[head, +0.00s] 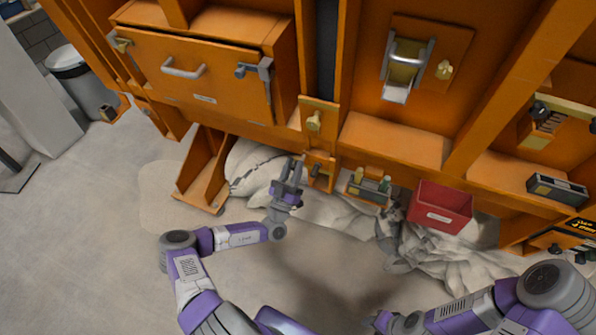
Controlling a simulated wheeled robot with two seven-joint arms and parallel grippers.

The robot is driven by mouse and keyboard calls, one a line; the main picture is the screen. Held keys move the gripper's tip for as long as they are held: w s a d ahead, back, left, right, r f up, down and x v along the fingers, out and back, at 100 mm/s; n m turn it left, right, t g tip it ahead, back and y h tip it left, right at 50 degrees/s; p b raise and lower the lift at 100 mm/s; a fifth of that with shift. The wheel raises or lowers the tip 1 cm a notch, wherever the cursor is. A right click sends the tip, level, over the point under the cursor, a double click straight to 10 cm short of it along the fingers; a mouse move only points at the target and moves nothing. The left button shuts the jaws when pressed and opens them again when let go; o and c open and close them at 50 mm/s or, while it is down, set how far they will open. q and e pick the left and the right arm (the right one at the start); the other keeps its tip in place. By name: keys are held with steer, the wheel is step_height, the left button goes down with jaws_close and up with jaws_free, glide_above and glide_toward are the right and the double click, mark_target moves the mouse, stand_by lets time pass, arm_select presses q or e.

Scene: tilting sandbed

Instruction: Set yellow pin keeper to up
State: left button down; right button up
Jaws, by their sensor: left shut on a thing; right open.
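No part can be surely picked out as the yellow pin keeper. A yellow knob (315,121) sits on an orange plate on the front post. Another yellow knob (444,70) is beside the roller recess, and a yellowish latch (120,41) is at the drawer's left end. My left gripper (290,168) points up at the lower front, just left of a small orange bracket (320,172) and below the first knob. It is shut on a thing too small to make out. My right gripper (382,320) is open at the bottom edge, away from the frame, and only partly visible.
The orange frame holds a drawer (190,85) with a grey clamp (255,70). A small rack (368,187) and a red bin (440,207) stand low in front. Pale crumpled sheeting (440,255) lies beneath. A grey bin (75,75) stands far left. The left floor is clear.

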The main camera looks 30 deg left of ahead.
arm_select(q)
steer(key=shift+a+f+n+y, duration=0.15)
steer(key=shift+n+y, duration=0.4)
steer(key=shift+n, duration=0.35)
steer(key=shift+a+r+n+y, duration=0.1)
steer(key=shift+n+y, duration=0.45)
steer(key=shift+n, duration=0.35)
steer(key=shift+g, duration=0.3)
steer(key=shift+y, duration=0.3)
steer(key=c, duration=0.9)
jaws_free()
steer(key=shift+c, duration=0.2)
steer(key=shift+a, duration=0.1)
steer(key=v, duration=0.7)
steer(key=shift+s+f, duration=0.2)
steer(key=shift+s, duration=0.05)
